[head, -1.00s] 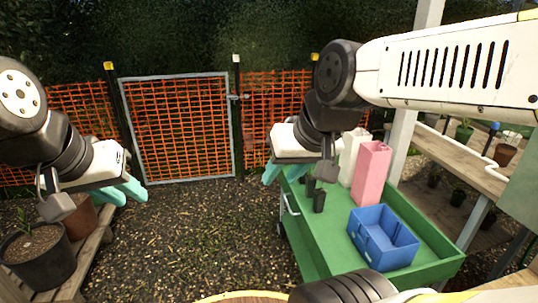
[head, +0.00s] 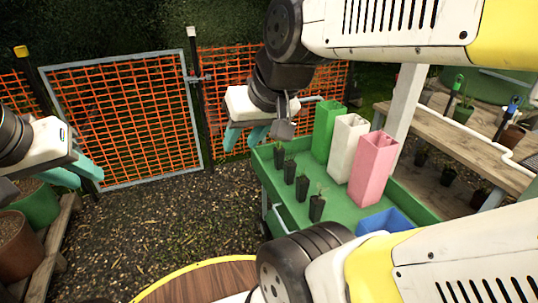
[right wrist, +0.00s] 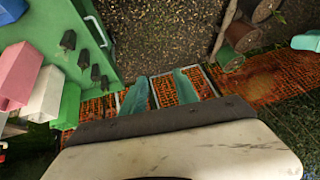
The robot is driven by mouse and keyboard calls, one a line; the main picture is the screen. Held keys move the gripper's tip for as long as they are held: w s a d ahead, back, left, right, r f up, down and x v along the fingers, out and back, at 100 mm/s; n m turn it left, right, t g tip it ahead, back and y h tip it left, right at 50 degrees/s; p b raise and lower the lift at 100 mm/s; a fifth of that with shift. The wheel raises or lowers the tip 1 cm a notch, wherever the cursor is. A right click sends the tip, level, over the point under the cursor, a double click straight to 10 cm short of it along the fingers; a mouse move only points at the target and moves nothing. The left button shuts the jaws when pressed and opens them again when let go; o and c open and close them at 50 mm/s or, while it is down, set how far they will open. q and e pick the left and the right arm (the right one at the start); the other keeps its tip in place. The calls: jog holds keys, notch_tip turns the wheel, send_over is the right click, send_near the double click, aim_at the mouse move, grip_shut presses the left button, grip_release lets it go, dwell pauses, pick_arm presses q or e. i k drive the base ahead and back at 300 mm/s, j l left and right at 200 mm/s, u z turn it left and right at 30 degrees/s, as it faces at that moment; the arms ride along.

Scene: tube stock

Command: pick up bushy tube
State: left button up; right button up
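Several small black tubes with seedlings stand in a row on the green cart (head: 345,205) in the head view. The nearest tube (head: 317,208) carries the most visible leaves; a middle tube (head: 302,188) and the far tube (head: 279,157) show smaller tops. I cannot tell for certain which is the bushy one. The tubes also show at left in the right wrist view (right wrist: 68,41). My right gripper (head: 246,138) is open and empty, beyond and left of the row. It also shows in the right wrist view (right wrist: 160,90). My left gripper (head: 85,173) is open and empty at far left.
Green (head: 326,122), white (head: 348,143) and pink (head: 373,168) tall bins stand on the cart behind the tubes. A blue bin (head: 385,222) is partly hidden by my arm. An orange mesh fence (head: 125,120) stands behind. A wooden bench (head: 465,150) is at right.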

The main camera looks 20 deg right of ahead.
aim_at(290, 166)
jog(key=i+j+z, duration=0.1)
jog(key=i+z, duration=0.35)
jog(key=i+j+z, duration=0.25)
jog(key=i+z, duration=0.15)
jog(key=i+j+z, duration=0.45)
jog(key=l, duration=0.1)
